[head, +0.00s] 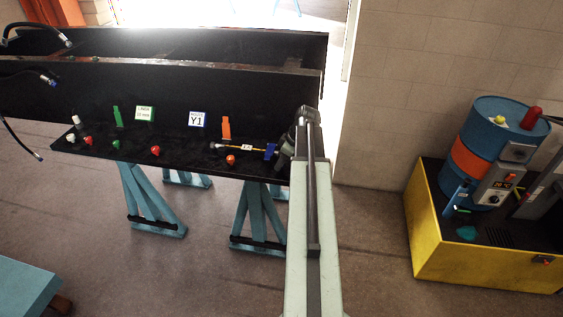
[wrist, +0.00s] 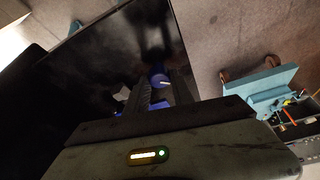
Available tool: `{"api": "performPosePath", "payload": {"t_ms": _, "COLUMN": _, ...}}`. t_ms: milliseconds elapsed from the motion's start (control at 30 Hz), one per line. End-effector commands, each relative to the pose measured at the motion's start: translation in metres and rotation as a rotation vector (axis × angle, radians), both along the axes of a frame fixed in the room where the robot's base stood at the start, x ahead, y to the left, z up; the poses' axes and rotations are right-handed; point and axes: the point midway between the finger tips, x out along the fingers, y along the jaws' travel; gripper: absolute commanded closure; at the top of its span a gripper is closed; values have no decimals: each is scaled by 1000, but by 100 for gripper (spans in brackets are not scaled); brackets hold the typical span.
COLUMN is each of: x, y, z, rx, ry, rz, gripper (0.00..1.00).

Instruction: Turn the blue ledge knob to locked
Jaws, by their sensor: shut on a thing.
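The blue ledge knob (wrist: 159,80) shows in the wrist view as a round blue cap with a pale line on it, on the black ledge. My gripper (wrist: 160,90) is shut on it, with one dark finger on each side. A blue piece (head: 270,151) stands just left of my gripper. I cannot read the locked mark in either view.
Red, green and white caps line the ledge further left. A yellow bin with a blue drum (head: 497,122) stands far right.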

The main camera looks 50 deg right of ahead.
Motion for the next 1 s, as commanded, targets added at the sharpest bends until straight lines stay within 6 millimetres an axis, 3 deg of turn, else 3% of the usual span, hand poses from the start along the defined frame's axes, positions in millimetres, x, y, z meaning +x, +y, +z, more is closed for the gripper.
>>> {"api": "performPosePath", "payload": {"t_ms": 600, "x": 1, "y": 4, "z": 1, "rx": -1, "ry": -5, "rz": -574, "gripper": 100}}
{"api": "performPosePath", "payload": {"t_ms": 1000, "x": 1, "y": 5, "z": 0, "rx": 0, "ry": -2, "rz": -831, "gripper": 100}}
